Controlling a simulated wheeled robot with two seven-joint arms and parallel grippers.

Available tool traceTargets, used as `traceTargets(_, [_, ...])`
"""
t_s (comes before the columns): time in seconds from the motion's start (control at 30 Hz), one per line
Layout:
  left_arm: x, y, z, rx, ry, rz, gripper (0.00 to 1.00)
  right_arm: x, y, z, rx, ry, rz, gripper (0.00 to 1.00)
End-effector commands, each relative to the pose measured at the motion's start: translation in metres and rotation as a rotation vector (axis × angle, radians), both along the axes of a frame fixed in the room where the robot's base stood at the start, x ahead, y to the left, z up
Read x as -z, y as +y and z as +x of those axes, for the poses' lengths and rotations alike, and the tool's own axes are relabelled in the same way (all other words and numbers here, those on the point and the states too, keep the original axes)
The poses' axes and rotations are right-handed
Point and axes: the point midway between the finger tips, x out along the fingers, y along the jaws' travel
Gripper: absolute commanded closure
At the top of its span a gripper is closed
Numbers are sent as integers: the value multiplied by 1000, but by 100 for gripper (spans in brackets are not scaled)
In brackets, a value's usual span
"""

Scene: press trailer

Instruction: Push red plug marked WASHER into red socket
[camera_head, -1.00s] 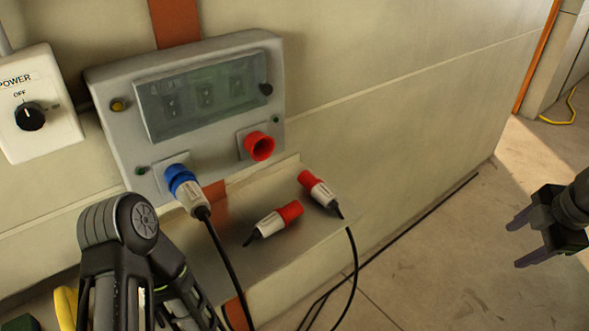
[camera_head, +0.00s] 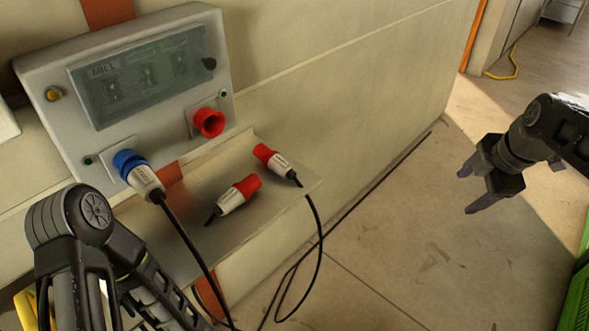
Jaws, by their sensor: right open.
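A red socket (camera_head: 208,122) sits at the lower right of the grey panel (camera_head: 38,75). Two red plugs with white bodies lie on the metal shelf (camera_head: 190,252) below it: one plug (camera_head: 239,195) near the middle, the other plug (camera_head: 277,164) near the right end with a black cable hanging down. Their labels are too small to read, so I cannot tell which is marked WASHER. My right gripper (camera_head: 467,191) is open and empty, over the floor well right of the shelf. My left arm shows at lower left; its gripper fingers are not visible.
A blue plug (camera_head: 137,174) is in the panel's left socket, its black cable running down past the shelf. A green crate (camera_head: 577,295) stands at the lower right edge. Floor between shelf and right gripper is clear, apart from the hanging cable.

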Motion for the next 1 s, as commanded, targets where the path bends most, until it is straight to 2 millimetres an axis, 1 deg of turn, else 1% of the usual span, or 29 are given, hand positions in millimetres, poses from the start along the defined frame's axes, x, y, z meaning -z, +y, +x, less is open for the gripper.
traceTargets(0.03, [1, 0, 0, 0, 0, 0, 35, 9, -1, 9, 38, -15, -10, 35])
traceTargets(0.07, [2, 0, 0, 0, 0, 0, 35, 13, -3, 17, 71, -32, -18, 35])
traceTargets(0.13, [4, 0, 0, 0, -1, -1, 35, 25, -6, 38, 161, -88, -30, 35])
traceTargets(0.17, [4, 0, 0, 1, -1, -1, 35, 30, -6, 50, 201, -121, -33, 35])
traceTargets(0.2, [5, 0, 1, 1, -1, -1, 35, 37, -5, 66, 256, -172, -30, 35])
traceTargets(0.27, [7, 0, 1, 1, -2, -2, 35, 47, 3, 93, 332, -261, -4, 35])
traceTargets(0.3, [8, 0, 1, 0, -3, -2, 35, 52, 13, 112, 375, -327, 29, 35])
traceTargets(0.37, [10, 0, 1, 1, -3, -2, 35, 60, 34, 138, 426, -423, 110, 35])
traceTargets(0.4, [11, 0, 1, 1, -4, -2, 35, 64, 53, 154, 448, -480, 185, 35])
traceTargets(0.47, [13, -1, 1, 1, -4, -2, 35, 70, 88, 173, 467, -541, 321, 35])
traceTargets(0.5, [14, -1, 1, 1, -4, -2, 35, 74, 116, 182, 471, -565, 427, 35])
traceTargets(0.57, [16, -1, 2, 1, -5, -3, 35, 80, 159, 189, 467, -567, 595, 35])
traceTargets(0.6, [17, -1, 2, 1, -5, -3, 35, 83, 188, 189, 460, -545, 706, 35])
traceTargets(0.7, [18, -1, 2, 1, -6, -4, 35, 90, 249, 178, 445, -448, 943, 35])
traceTargets(0.73, [19, -1, 2, 1, -6, -4, 35, 92, 264, 173, 442, -413, 997, 35])
traceTargets(0.8, [19, -1, 2, 1, -6, -4, 35, 94, 289, 163, 438, -340, 1095, 35])
traceTargets(0.83, [19, -1, 2, 2, -7, -4, 35, 95, 297, 159, 435, -313, 1125, 35])
traceTargets(0.9, [19, -1, 2, 2, -7, -4, 35, 95, 310, 153, 433, -269, 1174, 35])
traceTargets(1.0, [19, -1, 2, 2, -7, -4, 35, 95, 316, 149, 433, -244, 1199, 35])
